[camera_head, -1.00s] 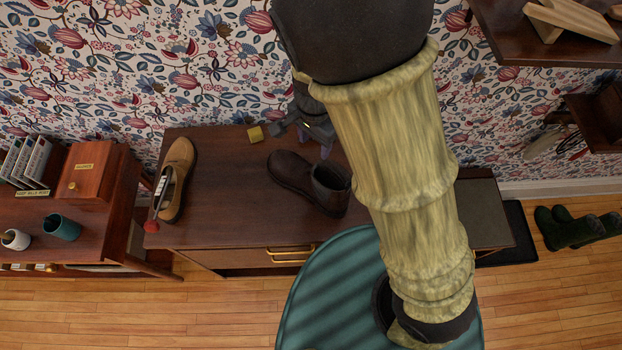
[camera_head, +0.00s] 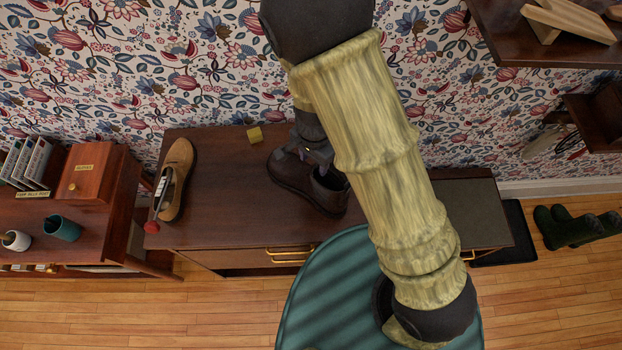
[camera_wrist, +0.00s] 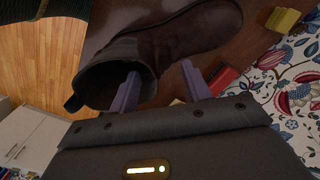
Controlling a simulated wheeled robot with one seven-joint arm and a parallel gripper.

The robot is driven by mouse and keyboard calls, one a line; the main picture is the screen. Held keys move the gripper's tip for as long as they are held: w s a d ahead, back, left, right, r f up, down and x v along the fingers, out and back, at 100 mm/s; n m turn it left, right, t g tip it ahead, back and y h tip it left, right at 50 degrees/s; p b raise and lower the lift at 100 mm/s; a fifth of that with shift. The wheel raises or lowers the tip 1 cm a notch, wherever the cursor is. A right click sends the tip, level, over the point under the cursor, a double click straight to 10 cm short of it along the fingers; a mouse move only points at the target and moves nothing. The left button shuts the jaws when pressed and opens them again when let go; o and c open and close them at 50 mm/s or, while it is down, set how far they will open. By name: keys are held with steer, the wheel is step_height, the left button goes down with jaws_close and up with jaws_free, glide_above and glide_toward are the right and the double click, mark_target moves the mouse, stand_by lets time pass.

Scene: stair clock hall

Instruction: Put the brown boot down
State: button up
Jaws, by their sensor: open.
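The brown boot (camera_head: 285,174) stands upright on the dark wooden cabinet top (camera_head: 228,205), its toe to the left and its opening to the right. My gripper (camera_head: 308,154) is open just above the boot's shaft and hides part of it. In the wrist view the boot (camera_wrist: 190,32) fills the top middle, with its dark opening to the left. There my gripper (camera_wrist: 160,86) shows two purple fingers spread apart. The left finger overlaps the opening and the right one appears outside the shaft. I cannot tell whether either touches the boot.
A tan shoe (camera_head: 176,172) with a red-ended item stands at the cabinet's left end. A yellow block (camera_head: 255,134) lies behind the boot near the wallpapered wall. Bare cabinet top lies between shoe and boot. Green boots (camera_head: 575,226) are on the floor at right.

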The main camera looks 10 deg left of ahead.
mark_target(306, 172)
step_height(306, 172, down, 4)
steer(key=shift+w+r, duration=0.1)
steer(key=shift+r, duration=0.15)
stand_by(0.4)
jaws_close()
stand_by(1.2)
